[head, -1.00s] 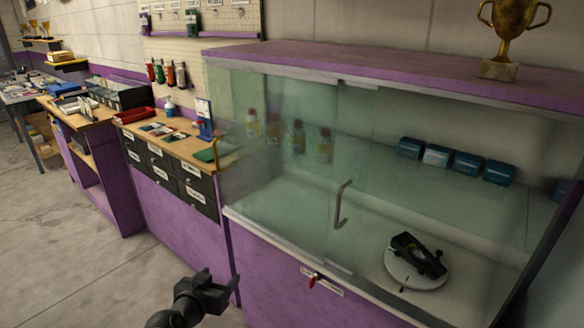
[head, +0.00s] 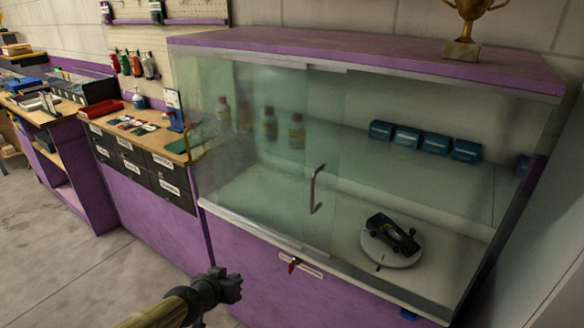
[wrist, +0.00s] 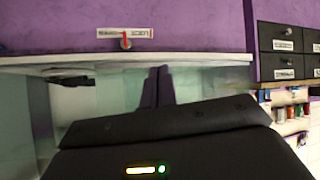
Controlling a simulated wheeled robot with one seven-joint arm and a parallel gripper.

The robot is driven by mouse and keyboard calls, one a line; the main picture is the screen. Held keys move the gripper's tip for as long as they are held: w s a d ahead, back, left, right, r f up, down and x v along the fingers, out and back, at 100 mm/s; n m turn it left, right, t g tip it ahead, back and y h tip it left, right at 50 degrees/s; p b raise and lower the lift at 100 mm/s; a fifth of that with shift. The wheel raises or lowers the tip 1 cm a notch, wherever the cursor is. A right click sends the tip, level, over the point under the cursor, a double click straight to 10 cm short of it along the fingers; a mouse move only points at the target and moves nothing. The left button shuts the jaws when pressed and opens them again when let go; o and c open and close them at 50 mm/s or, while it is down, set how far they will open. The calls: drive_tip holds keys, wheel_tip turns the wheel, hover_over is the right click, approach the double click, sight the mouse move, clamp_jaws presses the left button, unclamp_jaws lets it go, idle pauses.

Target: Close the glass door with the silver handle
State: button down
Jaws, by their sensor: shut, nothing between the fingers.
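The display case has sliding glass panels. The glass door (head: 270,190) carries an upright silver handle (head: 316,190) near its right edge. This door overlaps another pane in the left and middle part of the front; the right part of the front looks uncovered. My gripper (head: 232,285) is low in front of the case's purple base, left of and below the handle, touching nothing visible. In the wrist view its two dark fingers (wrist: 157,87) are together and empty, with the case's front edge behind them. The handle is not clearly visible in the wrist view.
A black model car (head: 393,233) rests on a white round stand inside at right. A drawer unit (head: 145,165) adjoins at left. A trophy (head: 466,30) stands on top. Floor at left is clear.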

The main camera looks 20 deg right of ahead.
drive_tip(key=s+d+f+g+y, duration=0.3)
drive_tip(key=s+d+f+g, duration=0.2)
drive_tip(key=s+d+g, duration=0.4)
drive_tip(key=s+d+r+n+t+y, duration=0.2)
drive_tip(key=s+d+r+n, duration=0.3)
drive_tip(key=r, duration=0.6)
drive_tip(key=shift+s+d+t+y, duration=0.15)
drive_tip(key=shift+s+t+y, duration=0.4)
drive_tip(key=shift+s, duration=0.7)
